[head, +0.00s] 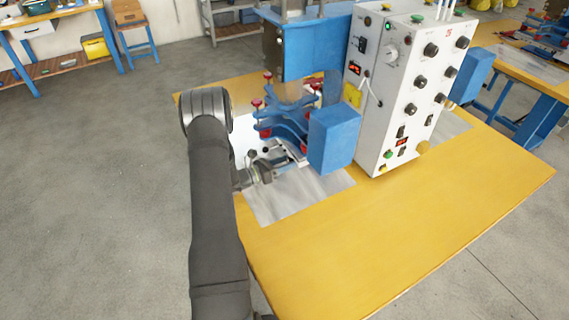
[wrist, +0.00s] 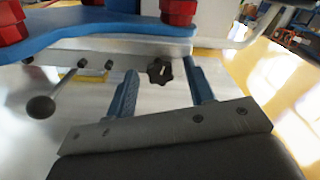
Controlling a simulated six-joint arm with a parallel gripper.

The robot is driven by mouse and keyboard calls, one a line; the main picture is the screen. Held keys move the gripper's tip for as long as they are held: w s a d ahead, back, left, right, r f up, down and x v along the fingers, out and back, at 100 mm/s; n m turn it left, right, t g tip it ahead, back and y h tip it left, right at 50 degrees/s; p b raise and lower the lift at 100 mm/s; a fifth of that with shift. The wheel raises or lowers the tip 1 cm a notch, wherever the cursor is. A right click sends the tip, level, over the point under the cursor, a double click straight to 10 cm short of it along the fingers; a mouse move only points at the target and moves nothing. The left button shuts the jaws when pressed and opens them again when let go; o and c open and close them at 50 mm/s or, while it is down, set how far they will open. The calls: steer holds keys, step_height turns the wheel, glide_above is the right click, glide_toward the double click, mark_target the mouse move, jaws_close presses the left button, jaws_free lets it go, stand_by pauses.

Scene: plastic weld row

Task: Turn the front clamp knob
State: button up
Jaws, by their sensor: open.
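The front clamp knob (wrist: 160,71) is a small black lobed knob on the front of a pale metal block, under a blue clamp plate (wrist: 100,22). My gripper (wrist: 160,66) is open. Its two blue fingers point at the block, one on each side of the knob in the wrist view. I cannot tell whether the fingertips reach past the knob or stop short of it. In the head view my gripper (head: 262,170) is low at the front of the blue clamp (head: 285,122); the knob cannot be made out there.
Red knobs (wrist: 178,11) sit above on the blue plate. The white control box (head: 400,90) and blue housing (head: 333,138) stand right. The yellow table (head: 400,230) is clear in front.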

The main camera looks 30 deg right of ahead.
steer(key=a, duration=1.7)
steer(key=shift+a, duration=0.25)
steer(key=d, duration=1.7)
steer(key=shift+d, duration=0.3)
